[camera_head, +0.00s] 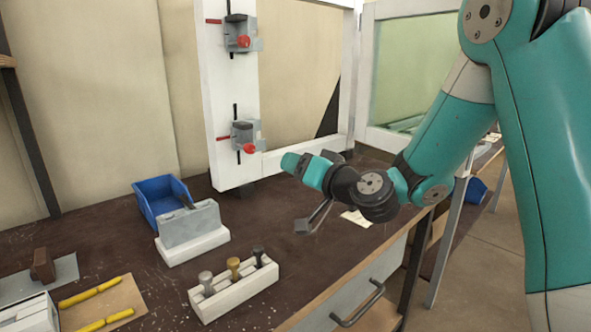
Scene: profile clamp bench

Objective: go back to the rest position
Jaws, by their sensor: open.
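My gripper (318,195) hangs over the right part of the dark bench, to the right of the white rack. One dark finger points down and left with its tip above the bench. The other finger is partly hidden by the teal and black wrist. It appears empty, and nothing shows between the fingers. My teal arm comes in from the right edge and bends down to the wrist.
A white upright frame (221,120) with two red-handled clamps (243,137) stands at the back. A white rack (238,292) holds three knobbed pieces.

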